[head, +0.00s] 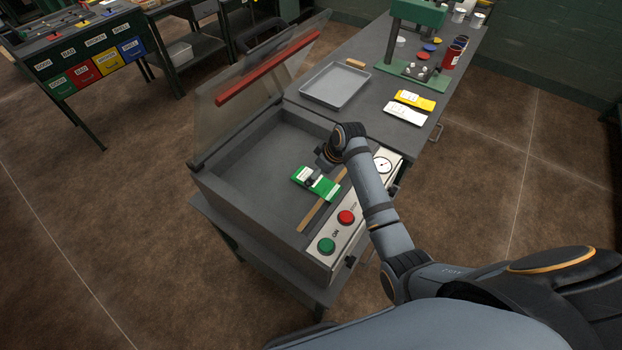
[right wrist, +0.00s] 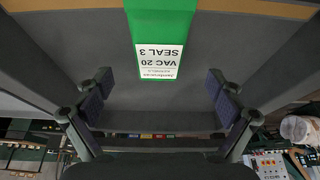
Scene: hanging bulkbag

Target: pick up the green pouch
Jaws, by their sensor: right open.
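My left gripper is not in view.
The clear lid (head: 255,75) with a red bar (head: 267,68) stands raised. A green button (head: 326,246) and a red button (head: 346,217) are on the front panel. Behind are a grey tray (head: 335,85), a yellow packet (head: 414,100) and a white packet (head: 405,114).

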